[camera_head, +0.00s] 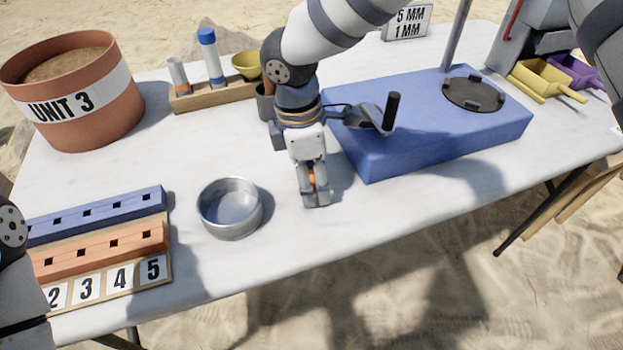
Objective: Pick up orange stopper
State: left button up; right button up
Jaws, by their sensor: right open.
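My right gripper (316,196) points down over the white table, just left of the blue block. Its fingers are open, one on each side of the orange stopper (313,180). Only a small orange patch of the stopper shows between the fingers; the rest of it is hidden by them. I cannot tell whether the fingers touch it. My left gripper is out of view; only part of my left arm shows at the left edge.
A round metal dish (230,208) stands left of the gripper. The blue base (440,125) with a black-handled crank stands to the right. A numbered rack (105,240) is at lower left. A wooden holder with vials (212,95) and a "UNIT 3" pot (75,115) stand behind.

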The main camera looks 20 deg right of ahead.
jog(key=shift+r, duration=0.1)
jog(key=c, duration=0.9)
jog(key=shift+r, duration=0.1)
